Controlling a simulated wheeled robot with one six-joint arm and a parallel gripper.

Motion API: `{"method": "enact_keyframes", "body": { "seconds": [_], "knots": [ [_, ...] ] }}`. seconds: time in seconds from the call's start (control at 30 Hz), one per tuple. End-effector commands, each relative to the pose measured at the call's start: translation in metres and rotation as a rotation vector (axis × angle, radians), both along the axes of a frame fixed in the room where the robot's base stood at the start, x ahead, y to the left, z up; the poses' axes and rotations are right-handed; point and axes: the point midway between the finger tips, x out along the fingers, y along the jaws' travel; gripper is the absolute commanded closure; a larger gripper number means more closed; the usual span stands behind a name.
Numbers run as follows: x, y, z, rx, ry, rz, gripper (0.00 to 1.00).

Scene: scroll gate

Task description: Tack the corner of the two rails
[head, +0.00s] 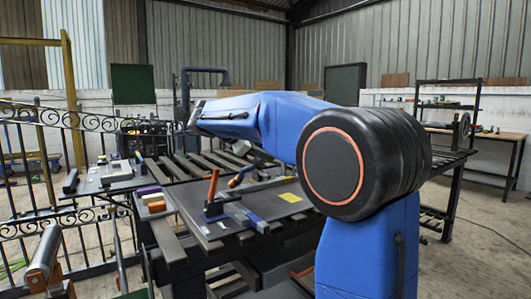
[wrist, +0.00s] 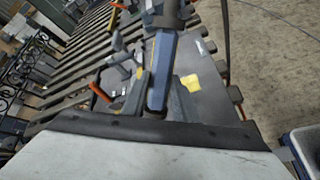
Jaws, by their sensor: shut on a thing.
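My gripper (wrist: 158,98) shows in the wrist view with a finger on each side of a blue and dark grey tool (wrist: 157,84). It is shut on this tool, which stretches up to a dark, thick end near the top of the picture. The dark work table (head: 185,207) carries a clamp with an orange handle (head: 213,186). A grey block lies beside the clamp. I cannot make out the two rails or their corner for sure in either view.
A yellow patch (head: 290,197) lies on the table top. Purple and orange blocks (head: 152,198) sit at its left edge. Slatted bars (head: 205,160) run behind. A scrolled iron fence (head: 45,125) stands at the left. A workbench (head: 480,133) is at the far right, with open floor before it.

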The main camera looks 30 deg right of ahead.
Motion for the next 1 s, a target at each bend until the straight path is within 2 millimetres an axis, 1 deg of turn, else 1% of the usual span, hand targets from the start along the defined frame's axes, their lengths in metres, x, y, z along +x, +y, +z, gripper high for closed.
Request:
{"method": "enact_keyframes", "body": {
  "seconds": [0.03,0.07,0.1,0.13,0.17,1.0],
  "knots": [
    [-0.0002,-0.0001,0.0008,0.0,-0.001,0.0,1.0],
    [-0.0002,-0.0001,0.0008,0.0,-0.001,0.0,0.81],
    [-0.0002,-0.0001,0.0008,0.0,-0.001,0.0,0.9],
    [-0.0002,-0.0002,0.0009,0.0,-0.001,0.0,0.98],
    [-0.0002,-0.0002,0.0009,0.0,-0.001,0.0,1.0],
    [0.0026,0.0039,-0.0017,0.0,-0.001,0.0,1.0]
  ]
}}
